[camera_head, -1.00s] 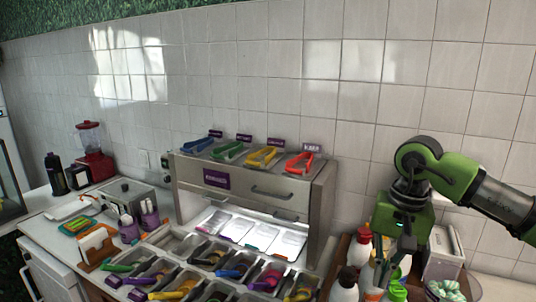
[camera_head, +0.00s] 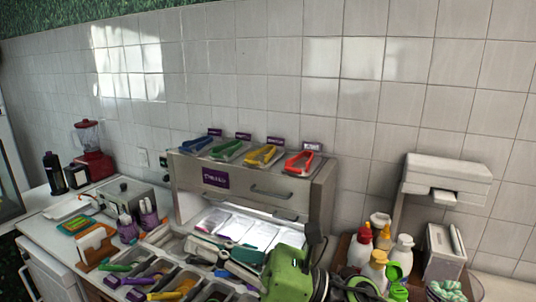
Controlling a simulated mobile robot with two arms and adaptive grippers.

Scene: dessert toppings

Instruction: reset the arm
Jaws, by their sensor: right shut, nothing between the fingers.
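My right gripper (camera_head: 205,247) is low in the middle of the head view, in front of the steel topping cabinet (camera_head: 250,192). It points left over the topping trays, with the green wrist of my right arm behind it at the bottom edge. Its fingers look closed together and I see nothing held in them. The gripper hides part of the trays below it. I cannot tell how far above them it is. My left gripper is not in view.
Topping trays with coloured tongs (camera_head: 172,290) fill the lower middle. More tongs (camera_head: 300,163) lie on the cabinet. Sauce bottles (camera_head: 359,250) stand at the right beside a white dispenser (camera_head: 447,180). A red blender (camera_head: 92,160) stands far left. The wall area above is clear.

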